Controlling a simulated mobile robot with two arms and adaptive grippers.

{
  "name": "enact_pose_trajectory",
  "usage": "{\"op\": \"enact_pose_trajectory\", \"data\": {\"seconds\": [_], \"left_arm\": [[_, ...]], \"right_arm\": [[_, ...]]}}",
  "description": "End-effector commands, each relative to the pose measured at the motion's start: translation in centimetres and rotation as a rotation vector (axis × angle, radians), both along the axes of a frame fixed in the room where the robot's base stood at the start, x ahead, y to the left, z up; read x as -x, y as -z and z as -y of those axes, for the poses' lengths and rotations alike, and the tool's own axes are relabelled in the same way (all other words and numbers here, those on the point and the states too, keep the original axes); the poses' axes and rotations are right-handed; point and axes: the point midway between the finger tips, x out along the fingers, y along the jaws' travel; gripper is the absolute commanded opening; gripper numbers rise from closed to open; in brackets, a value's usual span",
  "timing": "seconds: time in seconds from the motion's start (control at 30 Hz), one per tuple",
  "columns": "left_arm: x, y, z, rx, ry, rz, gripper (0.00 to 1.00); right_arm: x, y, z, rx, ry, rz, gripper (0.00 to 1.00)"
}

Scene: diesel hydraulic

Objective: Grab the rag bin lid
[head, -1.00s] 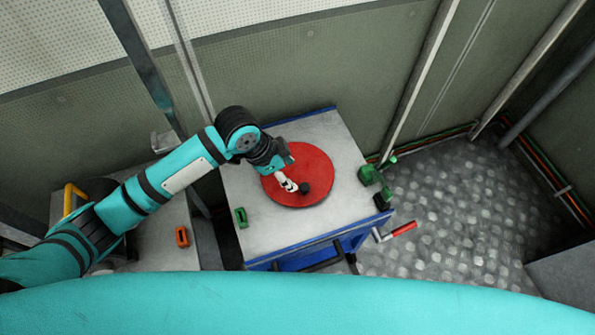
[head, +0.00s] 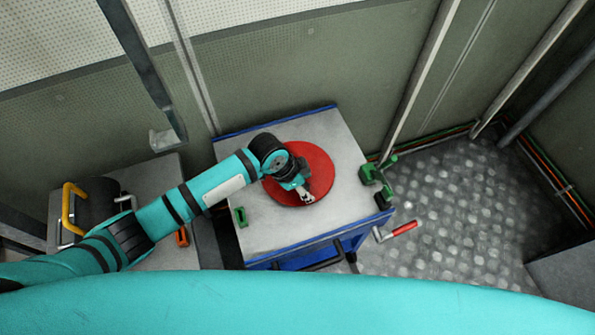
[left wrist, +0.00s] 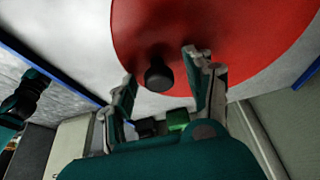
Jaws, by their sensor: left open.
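The rag bin lid (head: 318,165) is a round red disc lying on the grey top of a blue-edged cabinet. It also fills the upper part of the left wrist view (left wrist: 215,25). Its black knob (left wrist: 158,76) shows between my left gripper's fingertips, with gaps visible on both sides. My left gripper (head: 307,198) is over the lid's near part, open and empty; its fingers also show in the left wrist view (left wrist: 161,68). In the head view the gripper and wrist hide the knob. My right gripper is not in view.
On the cabinet top (head: 280,236) stand a small green block (head: 240,217) at left and a green vise-like fixture (head: 376,180) at right. A red-handled crank (head: 404,228) sticks out at the right corner. A yellow handle (head: 68,208) stands at far left. Walls close in behind.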

Motion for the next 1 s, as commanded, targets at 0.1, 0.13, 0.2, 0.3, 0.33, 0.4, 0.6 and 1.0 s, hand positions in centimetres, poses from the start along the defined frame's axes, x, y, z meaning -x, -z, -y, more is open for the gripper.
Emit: {"op": "enact_pose_trajectory", "data": {"seconds": [0.1, 0.13, 0.2, 0.3, 0.33, 0.4, 0.6, 1.0], "left_arm": [[0.01, -0.02, -0.04, 0.000, 0.000, 0.000, 0.49], [0.00, -0.02, -0.04, 0.000, 0.000, 0.000, 0.45], [0.00, -0.03, -0.04, -0.001, -0.001, -0.001, 0.35], [0.01, -0.02, -0.05, -0.001, -0.001, -0.001, 0.22], [0.01, -0.02, -0.05, -0.001, -0.001, -0.001, 0.18], [0.01, -0.03, -0.06, -0.001, -0.001, -0.001, 0.09], [0.00, -0.03, -0.07, -0.001, -0.001, -0.001, 0.00], [-0.09, -0.81, -0.05, 0.001, -0.001, 0.001, 0.00]], "right_arm": [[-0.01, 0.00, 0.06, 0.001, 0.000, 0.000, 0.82], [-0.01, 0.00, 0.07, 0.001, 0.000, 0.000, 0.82], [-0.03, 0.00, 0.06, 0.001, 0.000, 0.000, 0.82], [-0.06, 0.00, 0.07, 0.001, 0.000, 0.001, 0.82], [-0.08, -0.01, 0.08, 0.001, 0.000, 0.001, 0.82], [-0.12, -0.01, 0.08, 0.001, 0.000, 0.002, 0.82], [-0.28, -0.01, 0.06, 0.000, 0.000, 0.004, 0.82], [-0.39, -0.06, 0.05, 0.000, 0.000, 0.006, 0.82]]}}
